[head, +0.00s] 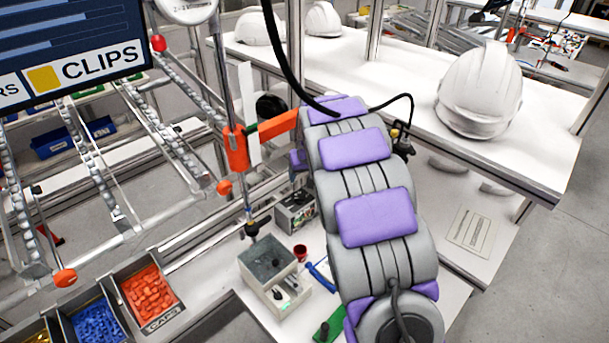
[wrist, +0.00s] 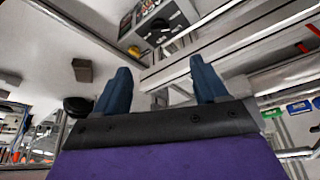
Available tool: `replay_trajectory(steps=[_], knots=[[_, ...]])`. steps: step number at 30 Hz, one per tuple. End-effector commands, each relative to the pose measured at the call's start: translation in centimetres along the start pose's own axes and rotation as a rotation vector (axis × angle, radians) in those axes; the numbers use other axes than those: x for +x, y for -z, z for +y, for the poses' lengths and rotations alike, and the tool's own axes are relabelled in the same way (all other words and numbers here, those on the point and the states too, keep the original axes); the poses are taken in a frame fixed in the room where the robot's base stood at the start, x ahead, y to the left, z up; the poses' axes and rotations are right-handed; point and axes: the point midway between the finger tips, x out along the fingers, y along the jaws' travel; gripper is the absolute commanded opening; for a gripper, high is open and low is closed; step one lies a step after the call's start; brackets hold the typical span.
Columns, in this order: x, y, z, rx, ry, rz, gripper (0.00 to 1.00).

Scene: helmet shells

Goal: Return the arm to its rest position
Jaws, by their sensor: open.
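My arm (head: 375,215), grey with purple pads, reaches from the bottom right of the head view up and away over the workbench. My gripper's two blue fingers (wrist: 160,88) show in the wrist view, spread wide apart with nothing between them. The gripper itself is hidden behind the arm in the head view.
White helmet shells (head: 480,92) stand on a white shelf (head: 400,70) behind and right of the arm. An orange bracket post (head: 236,150) stands close left of the arm. A grey box (head: 273,270) sits on the bench beside it. Bins of orange caps (head: 150,292) lie at lower left.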

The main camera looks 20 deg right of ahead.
Motion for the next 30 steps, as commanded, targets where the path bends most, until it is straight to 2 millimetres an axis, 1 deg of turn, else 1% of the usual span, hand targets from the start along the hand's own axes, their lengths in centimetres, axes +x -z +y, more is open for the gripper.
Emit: replay_trajectory(steps=[10, 11, 14, 17, 23, 24, 26, 27, 29, 30], knots=[[-0.1, -0.3, -0.1, 0.0, 0.0, -0.003, 0.72], [-0.2, -0.5, -0.2, 0.0, 0.0, -0.006, 0.72], [-1.0, -2.2, -0.7, 0.0, -0.001, -0.03, 0.72], [-2.5, -5.0, -1.6, -0.002, -0.001, -0.063, 0.72], [-5.6, -12.3, -3.5, -0.003, 0.005, -0.157, 0.72], [-6.1, -13.9, -3.9, -0.003, 0.006, -0.175, 0.72], [-7.0, -16.2, -4.5, -0.006, 0.009, -0.204, 0.72], [-7.4, -17.9, -4.8, -0.008, 0.01, -0.225, 0.72], [-8.2, -20.3, -5.3, -0.011, 0.013, -0.25, 0.72], [-8.6, -22.0, -5.6, -0.014, 0.015, -0.268, 0.72]])
